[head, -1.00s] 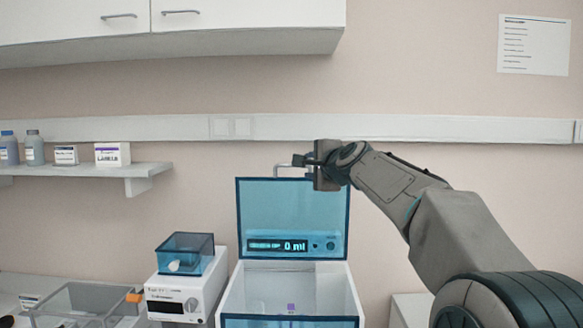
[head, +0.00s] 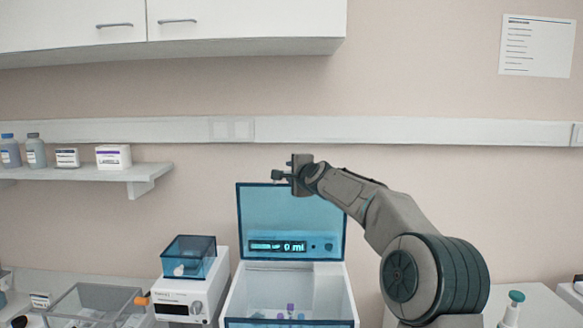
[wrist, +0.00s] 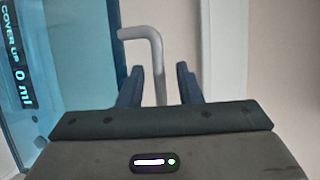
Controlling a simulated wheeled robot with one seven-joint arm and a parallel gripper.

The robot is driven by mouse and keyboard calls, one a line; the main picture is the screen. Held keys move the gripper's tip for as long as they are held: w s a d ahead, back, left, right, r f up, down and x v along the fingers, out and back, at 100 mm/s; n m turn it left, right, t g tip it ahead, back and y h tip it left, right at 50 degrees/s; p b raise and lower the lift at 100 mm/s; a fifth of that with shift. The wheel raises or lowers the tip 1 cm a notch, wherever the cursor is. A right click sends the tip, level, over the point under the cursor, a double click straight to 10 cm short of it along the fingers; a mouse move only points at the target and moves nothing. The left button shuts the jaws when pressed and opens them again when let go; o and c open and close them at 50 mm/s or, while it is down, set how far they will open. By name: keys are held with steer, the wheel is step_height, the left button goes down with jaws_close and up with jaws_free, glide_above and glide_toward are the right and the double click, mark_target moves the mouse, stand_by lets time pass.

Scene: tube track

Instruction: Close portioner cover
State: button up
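The portioner's translucent blue cover (head: 291,218) stands upright, hinged open above its white box (head: 330,290). Its display reads "0 ml", and the wrist view shows "COVER UP" on the cover (wrist: 25,110). The cover's grey bent-rod handle (wrist: 148,36) sticks out from the cover's edge. My gripper (head: 281,176) is at the cover's top edge, where it hides the handle in the head view. In the wrist view my gripper (wrist: 159,86) is open, with the handle's rod between its two dark fingers and a gap on each side.
Several purple-capped and pale tubes (head: 287,310) are inside the box. A white device with a blue bin (head: 188,258) stands close on the left, beside a clear tray (head: 92,302). A white-and-green bottle (head: 512,308) is at the right. A shelf (head: 100,172) and cupboards (head: 180,30) are above.

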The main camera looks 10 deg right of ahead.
steer(key=shift+w, duration=0.15)
jaws_close()
steer(key=shift+f+b, duration=0.15)
steer(key=shift+b, duration=0.3)
